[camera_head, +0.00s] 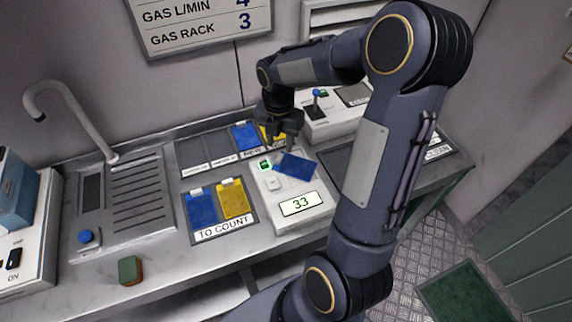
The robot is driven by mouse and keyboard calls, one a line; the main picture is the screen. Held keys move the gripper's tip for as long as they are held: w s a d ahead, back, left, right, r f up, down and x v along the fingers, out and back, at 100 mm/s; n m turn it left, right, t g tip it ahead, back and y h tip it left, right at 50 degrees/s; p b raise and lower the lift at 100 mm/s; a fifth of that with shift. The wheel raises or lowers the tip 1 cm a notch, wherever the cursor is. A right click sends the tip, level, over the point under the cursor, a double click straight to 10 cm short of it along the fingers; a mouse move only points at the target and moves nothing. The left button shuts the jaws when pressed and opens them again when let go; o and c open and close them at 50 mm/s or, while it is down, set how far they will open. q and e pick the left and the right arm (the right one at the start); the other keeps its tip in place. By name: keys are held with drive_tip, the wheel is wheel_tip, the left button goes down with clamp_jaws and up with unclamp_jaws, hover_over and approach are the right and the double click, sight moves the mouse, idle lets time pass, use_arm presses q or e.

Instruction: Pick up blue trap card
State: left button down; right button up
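A blue trap card (296,166) shows at an angle over the top of the white counting device (309,188), whose display reads 33. I cannot tell whether it lies flat or is raised. My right gripper (287,143) points down just behind the card's upper edge. Its fingertips are small and dark, so I cannot tell whether they are open or touch the card. Another blue card (202,209) lies in the "TO COUNT" tray (225,234), left of a yellow card (234,198). A third blue card (244,137) lies in the rear tray. My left gripper is out of view.
A yellow card (268,133) at the rear is partly hidden by my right gripper. A sink panel (122,203) with tap and a green-brown sponge (130,270) are at left. The front counter strip is mostly clear.

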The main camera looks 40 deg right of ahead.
sight(279, 157)
wheel_tip(279, 157, down, 6)
drive_tip(key=shift+a+r, duration=0.1)
drive_tip(key=shift+r, duration=0.15)
clamp_jaws()
